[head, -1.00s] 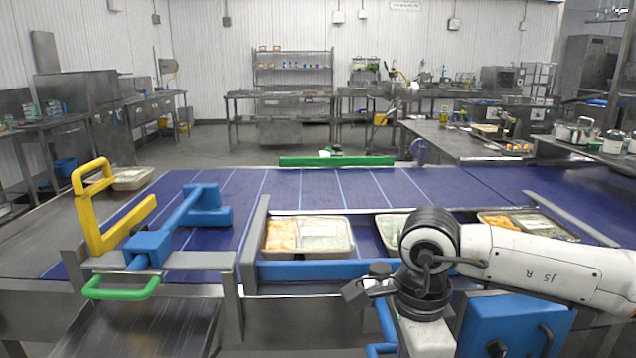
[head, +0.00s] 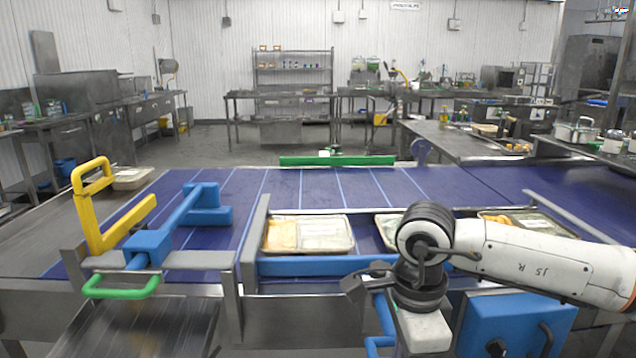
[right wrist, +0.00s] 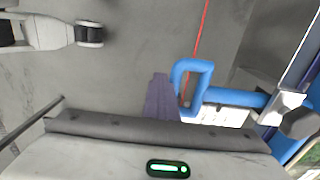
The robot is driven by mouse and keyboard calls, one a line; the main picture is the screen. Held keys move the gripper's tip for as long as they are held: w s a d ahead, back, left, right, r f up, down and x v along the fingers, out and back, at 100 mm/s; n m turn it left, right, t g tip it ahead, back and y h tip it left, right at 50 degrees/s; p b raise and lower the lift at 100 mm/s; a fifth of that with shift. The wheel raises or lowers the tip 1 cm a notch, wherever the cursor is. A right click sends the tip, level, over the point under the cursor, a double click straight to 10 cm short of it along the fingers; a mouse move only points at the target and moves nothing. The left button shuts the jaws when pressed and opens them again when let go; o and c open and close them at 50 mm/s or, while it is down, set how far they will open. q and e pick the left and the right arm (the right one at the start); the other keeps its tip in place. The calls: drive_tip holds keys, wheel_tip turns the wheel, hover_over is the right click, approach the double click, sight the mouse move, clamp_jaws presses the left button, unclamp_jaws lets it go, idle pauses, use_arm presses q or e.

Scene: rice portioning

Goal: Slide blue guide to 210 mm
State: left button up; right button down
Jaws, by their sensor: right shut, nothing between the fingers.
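A long blue guide rail (head: 320,267) runs along the near side of the purple belt, in front of the trays. A blue loop handle (head: 383,325) hangs below it, partly hidden by my right arm. In the right wrist view, a blue loop handle (right wrist: 207,97) on a blue bar lies just right of my right gripper (right wrist: 160,80). The gripper is shut and empty, its fingers beside the loop; whether they touch it I cannot tell. No millimetre scale is readable. My left gripper is in no view.
Food trays (head: 350,250) sit on the belt (head: 350,190) behind the rail. A yellow handle (head: 88,215), a green handle (head: 120,290) and a blue T-shaped part (head: 185,220) stand at the left. A green bar (head: 337,161) lies at the belt's far edge.

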drive_tip(key=shift+s+b, duration=0.45)
drive_tip(key=shift+s, duration=1.3)
wheel_tip(320, 180, up, 9)
drive_tip(key=p, duration=0.5)
